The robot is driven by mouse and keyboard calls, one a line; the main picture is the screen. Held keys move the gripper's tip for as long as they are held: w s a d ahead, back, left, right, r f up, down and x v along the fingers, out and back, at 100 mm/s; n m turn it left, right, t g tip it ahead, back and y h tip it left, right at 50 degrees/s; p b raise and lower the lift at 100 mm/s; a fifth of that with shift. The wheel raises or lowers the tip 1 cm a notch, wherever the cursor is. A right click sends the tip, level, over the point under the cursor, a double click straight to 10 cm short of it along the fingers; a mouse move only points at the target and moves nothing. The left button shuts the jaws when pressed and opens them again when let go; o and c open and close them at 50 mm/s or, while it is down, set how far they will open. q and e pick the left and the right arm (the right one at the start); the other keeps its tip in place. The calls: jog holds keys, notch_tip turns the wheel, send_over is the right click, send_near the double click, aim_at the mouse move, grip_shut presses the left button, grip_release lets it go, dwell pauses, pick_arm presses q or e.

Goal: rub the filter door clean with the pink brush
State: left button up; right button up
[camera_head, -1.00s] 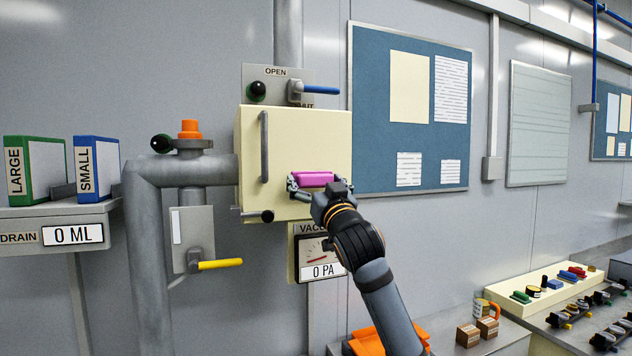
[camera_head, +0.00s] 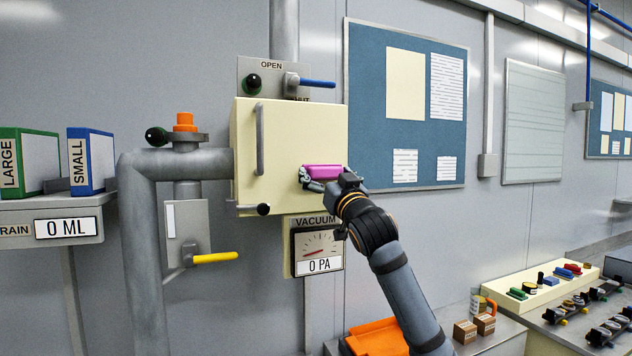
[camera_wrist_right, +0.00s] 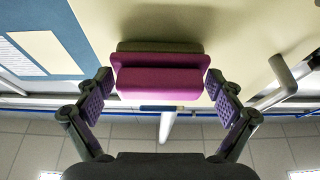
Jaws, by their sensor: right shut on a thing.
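The filter door (camera_head: 289,134) is a pale cream square panel on the grey wall pipe, with a vertical grey bar handle at its left. It looks shut. My right gripper (camera_head: 323,176) is shut on the pink brush (camera_head: 322,171) at the lower right of the door. In the right wrist view the brush (camera_wrist_right: 160,82) sits between the two fingers (camera_wrist_right: 160,92), its darker pad toward the cream door (camera_wrist_right: 225,35). It looks against or very close to the door; I cannot tell whether it touches. My left gripper is not in view.
A black knob (camera_head: 263,209) sticks out at the door's lower edge. The vacuum gauge (camera_head: 317,250) hangs below, reading 0 PA. A blue lever (camera_head: 317,84) is above and a yellow lever (camera_head: 217,258) lower left. A blue pinboard (camera_head: 436,110) is close on the right.

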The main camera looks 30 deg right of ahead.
aim_at(309, 173)
jog(key=shift+s+d, duration=0.1)
jog(key=shift+d, duration=0.05)
jog(key=shift+r, duration=0.1)
jog(key=shift+w+a+r+p, duration=0.1)
jog(key=shift+w+a+p, duration=0.1)
jog(key=shift+a+p, duration=0.3)
jog(key=shift+w+a+p, duration=0.2)
jog(key=shift+a+p, duration=0.15)
jog(key=shift+a, duration=0.2)
jog(key=shift+w+a+p, duration=0.25)
jog(key=shift+a+p, duration=0.1)
jog(key=shift+a, duration=0.7)
jog(key=shift+d, duration=0.1)
